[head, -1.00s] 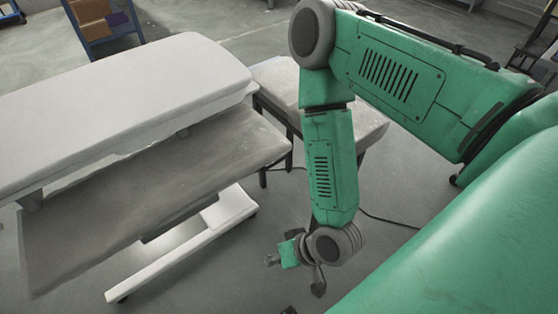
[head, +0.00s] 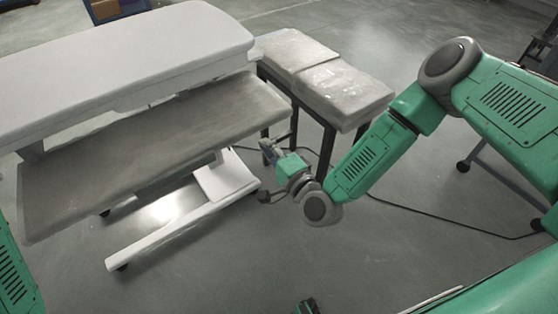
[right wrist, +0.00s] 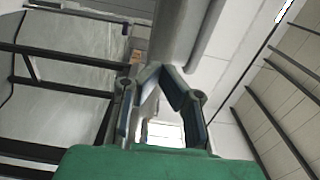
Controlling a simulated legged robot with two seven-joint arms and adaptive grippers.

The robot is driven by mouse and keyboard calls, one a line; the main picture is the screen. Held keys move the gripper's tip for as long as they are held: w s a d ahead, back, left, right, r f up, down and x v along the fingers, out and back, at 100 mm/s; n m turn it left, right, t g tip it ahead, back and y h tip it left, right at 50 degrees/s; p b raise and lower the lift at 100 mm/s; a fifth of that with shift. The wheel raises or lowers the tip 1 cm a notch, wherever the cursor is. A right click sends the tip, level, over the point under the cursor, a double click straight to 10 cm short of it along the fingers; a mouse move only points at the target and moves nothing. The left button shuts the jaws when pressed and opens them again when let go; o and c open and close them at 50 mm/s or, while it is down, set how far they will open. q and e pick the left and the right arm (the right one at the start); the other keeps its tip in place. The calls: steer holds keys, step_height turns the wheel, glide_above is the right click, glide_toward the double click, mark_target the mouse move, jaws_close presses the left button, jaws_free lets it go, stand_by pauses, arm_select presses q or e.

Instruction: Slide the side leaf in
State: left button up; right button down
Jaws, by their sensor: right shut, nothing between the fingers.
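The side leaf (head: 150,150) is a flat grey panel in the head view. It juts out toward me from under the long white top (head: 120,60), leaving a wide strip exposed. My right gripper (head: 267,150) is shut and empty, just off the leaf's right end near its front corner. In the right wrist view its fingers (right wrist: 162,72) meet just below a grey surface I cannot identify for sure. I cannot tell whether they touch the leaf. A link of my left arm shows at the left edge. A small dark and green part at the bottom may be my left gripper.
A white wheeled foot (head: 185,230) lies on the floor under the leaf. A grey padded bench (head: 345,92) on dark legs stands behind and right of my right gripper. A black cable (head: 400,207) runs over the floor. The front floor is mostly clear.

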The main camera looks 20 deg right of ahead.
mark_target(224, 96)
steer(key=x, duration=0.3)
steer(key=shift+w+d, duration=0.1)
steer(key=shift+w, duration=0.35)
steer(key=shift+w+b, duration=0.3)
steer(key=shift+a, duration=0.3)
steer(key=shift+w+a+b, duration=0.1)
steer(key=shift+w+b, duration=0.3)
steer(key=shift+w, duration=0.15)
steer(key=b+x, duration=0.3)
steer(key=x, duration=0.2)
steer(key=b+x, duration=0.3)
steer(key=x, duration=0.2)
steer(key=b+x, duration=0.4)
steer(key=x, duration=0.1)
steer(key=shift+w+a+f, duration=0.1)
steer(key=shift+w+f, duration=0.2)
steer(key=shift+w, duration=0.35)
steer(key=shift+w+r, duration=0.15)
steer(key=shift+r, duration=0.2)
